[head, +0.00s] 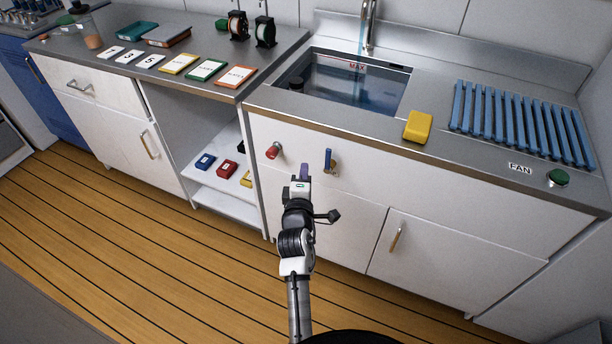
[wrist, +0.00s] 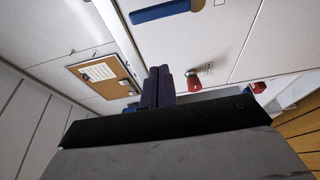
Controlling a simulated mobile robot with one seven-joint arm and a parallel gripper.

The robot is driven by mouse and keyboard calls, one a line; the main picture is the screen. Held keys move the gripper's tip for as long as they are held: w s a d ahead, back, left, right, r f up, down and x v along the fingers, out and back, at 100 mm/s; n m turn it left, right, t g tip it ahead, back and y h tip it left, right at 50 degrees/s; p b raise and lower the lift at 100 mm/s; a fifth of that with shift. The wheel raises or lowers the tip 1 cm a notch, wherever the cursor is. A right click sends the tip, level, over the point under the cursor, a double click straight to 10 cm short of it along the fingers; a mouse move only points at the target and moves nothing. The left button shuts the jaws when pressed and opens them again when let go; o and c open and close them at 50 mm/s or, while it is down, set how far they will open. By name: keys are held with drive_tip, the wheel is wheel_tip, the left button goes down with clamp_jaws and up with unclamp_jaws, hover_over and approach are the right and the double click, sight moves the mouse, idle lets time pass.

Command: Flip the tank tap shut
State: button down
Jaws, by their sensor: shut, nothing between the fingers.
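A blue lever (head: 328,157) on a brass-coloured mount stands upright on the white front panel below the tank (head: 290,68). A red knob (head: 273,150) is to its left. A bluish stream runs from the metal spout (head: 370,30) into the tank, which holds water near a red MAX mark. My gripper (head: 304,170) is shut and empty, in front of the panel, just left of and below the lever in the head view. In the wrist view the purple fingers (wrist: 158,85) are together, the blue lever (wrist: 160,12) lies apart from them, and the red knob (wrist: 193,80) is beside them.
A yellow block (head: 418,126) sits on the counter edge. A blue rack (head: 520,122) and a green FAN button (head: 558,178) are to the right. An open shelf (head: 222,182) at left holds small coloured boxes. A cupboard handle (head: 396,238) sticks out below. The wooden floor is clear.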

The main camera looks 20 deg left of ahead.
sight(328, 161)
drive_tip(key=w+d+p, duration=0.2)
drive_tip(key=w+p, duration=0.1)
drive_tip(key=w, duration=0.3)
idle(0.3)
drive_tip(key=shift+w+d+f+b, duration=0.1)
drive_tip(key=shift+f+b, duration=0.05)
drive_tip(key=shift+b, duration=0.25)
drive_tip(key=shift+d+m+b, duration=0.15)
drive_tip(key=shift+m+b, duration=0.25)
drive_tip(key=shift+b, duration=0.15)
